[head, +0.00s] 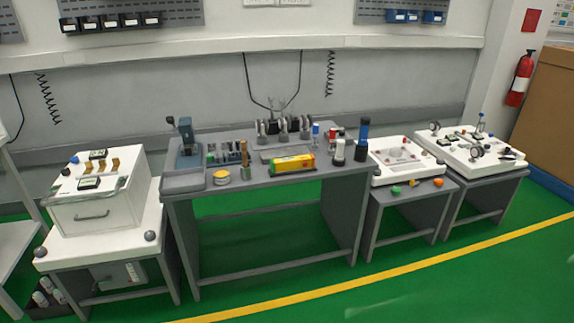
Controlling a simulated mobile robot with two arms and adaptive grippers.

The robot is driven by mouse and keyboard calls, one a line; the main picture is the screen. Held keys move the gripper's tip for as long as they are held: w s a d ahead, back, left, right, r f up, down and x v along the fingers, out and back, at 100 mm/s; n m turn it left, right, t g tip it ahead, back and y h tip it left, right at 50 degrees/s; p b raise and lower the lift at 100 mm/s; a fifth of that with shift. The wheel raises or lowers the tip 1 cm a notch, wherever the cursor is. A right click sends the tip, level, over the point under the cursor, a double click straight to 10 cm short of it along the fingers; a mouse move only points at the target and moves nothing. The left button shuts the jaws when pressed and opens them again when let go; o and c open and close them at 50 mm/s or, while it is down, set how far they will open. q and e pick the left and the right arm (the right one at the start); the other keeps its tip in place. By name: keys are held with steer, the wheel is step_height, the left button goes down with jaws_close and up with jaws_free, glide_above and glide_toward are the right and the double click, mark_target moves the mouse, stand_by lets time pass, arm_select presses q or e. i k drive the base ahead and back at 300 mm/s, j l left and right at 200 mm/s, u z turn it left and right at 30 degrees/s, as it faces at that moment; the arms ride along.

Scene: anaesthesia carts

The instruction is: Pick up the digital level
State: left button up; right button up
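The grey table (262,203) also carries a dark blue press-like device (186,143), a yellow round tin (222,177), and dark and white cylinders (362,142) right of the bar. White-topped carts (62,242) flank it. Green floor (420,285) in front is clear.

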mark_target(289, 164)
steer(key=i+l+u, duration=0.25)
steer(key=u, duration=0.15)
steer(key=i+l+u, duration=0.2)
steer(key=l+u, duration=0.25)
